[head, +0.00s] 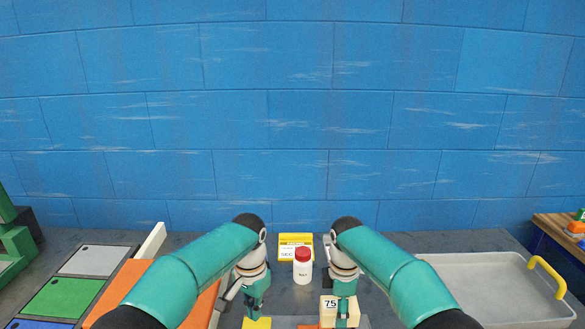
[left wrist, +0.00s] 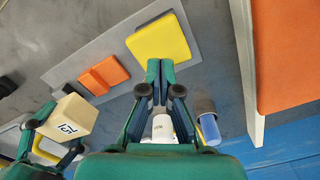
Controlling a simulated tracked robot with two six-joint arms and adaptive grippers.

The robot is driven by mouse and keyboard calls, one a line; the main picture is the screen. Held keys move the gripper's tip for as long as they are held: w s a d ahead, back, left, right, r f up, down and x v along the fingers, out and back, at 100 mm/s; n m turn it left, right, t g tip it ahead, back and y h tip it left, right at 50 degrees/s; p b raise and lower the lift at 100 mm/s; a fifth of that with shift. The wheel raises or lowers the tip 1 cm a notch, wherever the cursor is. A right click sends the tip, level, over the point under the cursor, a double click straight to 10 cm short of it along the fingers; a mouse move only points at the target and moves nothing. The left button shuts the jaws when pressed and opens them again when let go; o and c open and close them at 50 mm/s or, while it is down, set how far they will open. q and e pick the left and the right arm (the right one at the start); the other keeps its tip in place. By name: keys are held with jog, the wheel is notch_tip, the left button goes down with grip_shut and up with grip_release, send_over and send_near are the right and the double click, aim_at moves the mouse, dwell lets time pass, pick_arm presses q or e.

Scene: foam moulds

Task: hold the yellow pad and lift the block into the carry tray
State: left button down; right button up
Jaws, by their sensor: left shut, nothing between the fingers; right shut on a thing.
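The yellow pad (left wrist: 158,38) lies on a grey strip; its edge shows at the bottom of the head view (head: 257,323). My left gripper (left wrist: 160,66) is shut and empty, its fingertips at the pad's edge in the left wrist view; I cannot tell whether they touch it. It also shows in the head view (head: 254,308). The cream block (head: 329,311), marked 75, is between the fingers of my right gripper (head: 343,312). The left wrist view also shows the block (left wrist: 71,121), apparently above the table. The grey carry tray (head: 463,262) with a yellow handle is at the right.
A white bottle with a red cap (head: 303,270) stands between my grippers, before a yellow box (head: 296,240). Orange pieces (left wrist: 104,75) lie beside the yellow pad. A blue cylinder (left wrist: 209,129) is right of my left gripper in the left wrist view. An orange panel (head: 130,285) is at the left.

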pick_arm(q)
jog(key=shift+r, duration=0.2)
notch_tip(320, 180, up, 12)
jog(key=shift+f, duration=0.15)
dwell(0.7)
dwell(0.4)
